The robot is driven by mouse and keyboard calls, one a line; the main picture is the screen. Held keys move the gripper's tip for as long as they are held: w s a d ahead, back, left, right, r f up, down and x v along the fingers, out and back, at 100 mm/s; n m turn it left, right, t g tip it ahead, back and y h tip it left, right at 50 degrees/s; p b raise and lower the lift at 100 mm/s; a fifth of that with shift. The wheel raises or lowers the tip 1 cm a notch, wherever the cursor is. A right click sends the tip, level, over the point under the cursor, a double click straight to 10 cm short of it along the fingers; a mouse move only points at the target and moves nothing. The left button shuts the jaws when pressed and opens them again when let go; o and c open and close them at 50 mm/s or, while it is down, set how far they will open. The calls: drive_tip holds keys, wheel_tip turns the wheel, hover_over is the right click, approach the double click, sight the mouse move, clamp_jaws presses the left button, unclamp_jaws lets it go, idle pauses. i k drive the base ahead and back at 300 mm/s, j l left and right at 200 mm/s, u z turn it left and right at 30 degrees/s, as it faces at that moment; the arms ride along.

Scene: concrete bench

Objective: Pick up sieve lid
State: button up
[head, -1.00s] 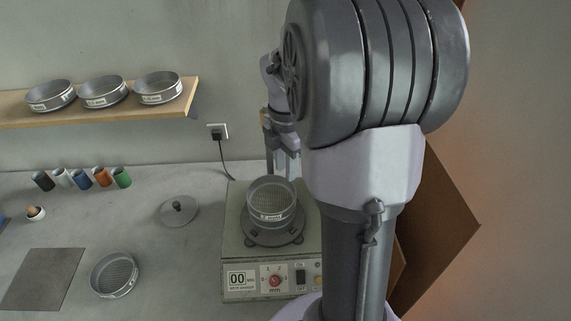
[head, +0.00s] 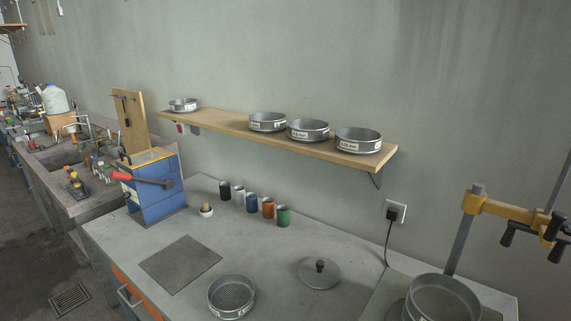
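The sieve lid (head: 319,273) is a flat grey disc with a dark knob in its middle. It lies on the concrete bench, right of a loose sieve and left of the shaker, with nothing on it. My gripper is outside the head view now, so its state is hidden.
A sieve (head: 231,297) lies on the bench near the front edge. Another sieve (head: 443,299) stands on the shaker at the lower right, by a yellow clamp bar (head: 510,212). Several coloured cups (head: 268,207) stand behind. A wooden shelf (head: 230,128) holds several sieves above.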

sight(318, 272)
drive_tip(key=z, duration=0.85)
drive_tip(key=j+u, duration=0.4)
drive_tip(key=i+j+u, duration=0.2)
drive_tip(key=u, duration=0.2)
drive_tip(key=i+j+u, duration=0.15)
drive_tip(key=j+u, duration=0.25)
